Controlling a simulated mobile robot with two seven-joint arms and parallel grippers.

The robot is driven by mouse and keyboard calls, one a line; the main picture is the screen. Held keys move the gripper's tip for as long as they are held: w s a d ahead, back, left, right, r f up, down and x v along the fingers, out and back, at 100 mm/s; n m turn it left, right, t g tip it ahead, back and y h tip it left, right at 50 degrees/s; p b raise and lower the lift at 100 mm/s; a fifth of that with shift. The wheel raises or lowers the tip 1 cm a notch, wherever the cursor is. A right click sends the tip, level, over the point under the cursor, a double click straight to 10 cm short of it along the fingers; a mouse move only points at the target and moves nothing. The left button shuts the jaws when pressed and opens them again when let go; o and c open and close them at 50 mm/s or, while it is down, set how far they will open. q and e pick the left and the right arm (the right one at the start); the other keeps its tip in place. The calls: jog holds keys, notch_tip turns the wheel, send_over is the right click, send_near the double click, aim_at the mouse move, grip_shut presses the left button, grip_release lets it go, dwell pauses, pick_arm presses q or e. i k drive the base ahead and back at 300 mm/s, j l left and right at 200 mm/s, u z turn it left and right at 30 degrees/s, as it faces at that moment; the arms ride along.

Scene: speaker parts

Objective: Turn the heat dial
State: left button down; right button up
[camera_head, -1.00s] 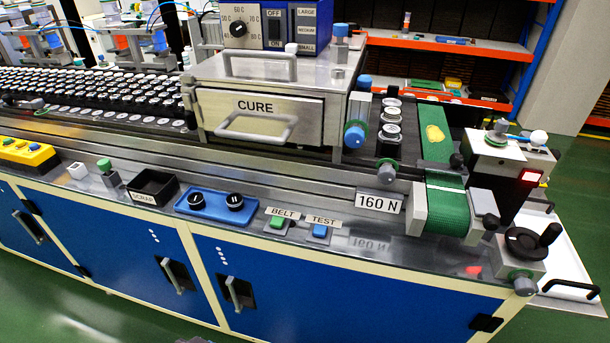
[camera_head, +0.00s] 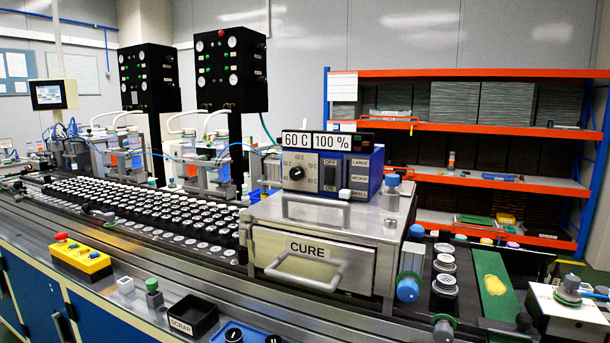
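The heat dial (camera_head: 296,173) is a round black knob on the grey front of a blue control box (camera_head: 330,168). Marks around it include 50 C, 60 C, 70 C and 80 C. Above it, displays read "60 C" (camera_head: 297,140) and "100 %" (camera_head: 332,142). Right of the dial is an OFF/ON switch (camera_head: 330,179). The box stands on top of the metal oven (camera_head: 340,222) with its drawer labelled CURE (camera_head: 310,249), which looks shut. Neither of my grippers shows in the head view.
A top handle (camera_head: 314,199) and a front drawer handle (camera_head: 305,272) stick out below the dial. Several rows of black parts (camera_head: 150,210) fill the conveyor at left. A yellow button box (camera_head: 80,258) and a SCRAP bin (camera_head: 193,316) sit in front.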

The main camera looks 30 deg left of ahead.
aim_at(296, 173)
jog(key=k+j+u, duration=0.1)
jog(key=u, duration=0.6)
